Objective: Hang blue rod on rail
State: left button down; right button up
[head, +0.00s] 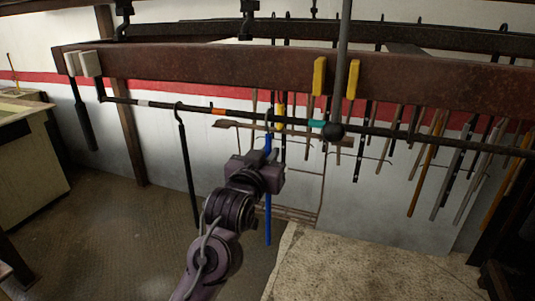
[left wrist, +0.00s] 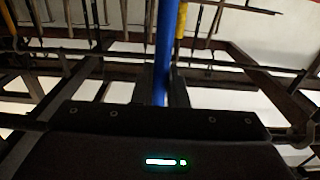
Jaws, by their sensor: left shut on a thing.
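The blue rod (head: 268,215) hangs upright in front of the white wall, and its lower end reaches below my gripper. My left gripper (head: 265,158) is shut on it near its upper part. In the left wrist view the blue rod (left wrist: 164,45) runs up from between the two dark fingers (left wrist: 164,92). The black rail (head: 165,104) crosses the head view, with white, orange and teal bands. The rod's top is close to the rail, between the orange and teal bands. I cannot tell whether its hook is around the rail or touches it. My right gripper is not in view.
A black rod (head: 188,165) hangs on the rail to the left. Several rods and tools hang at the right, including an orange one (head: 423,180). A rusty beam (head: 200,70) with yellow clamps (head: 319,76) runs above. A bench (head: 30,150) stands left.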

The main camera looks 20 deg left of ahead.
pick_arm(q)
jog(key=shift+f, duration=0.3)
dwell(0.5)
jog(key=c, duration=1.4)
grip_release()
jog(key=shift+o, duration=0.2)
jog(key=s+b, duration=0.3)
jog(key=s, duration=0.4)
jog(key=shift+s+a, duration=0.15)
jog(key=shift+s, duration=0.25)
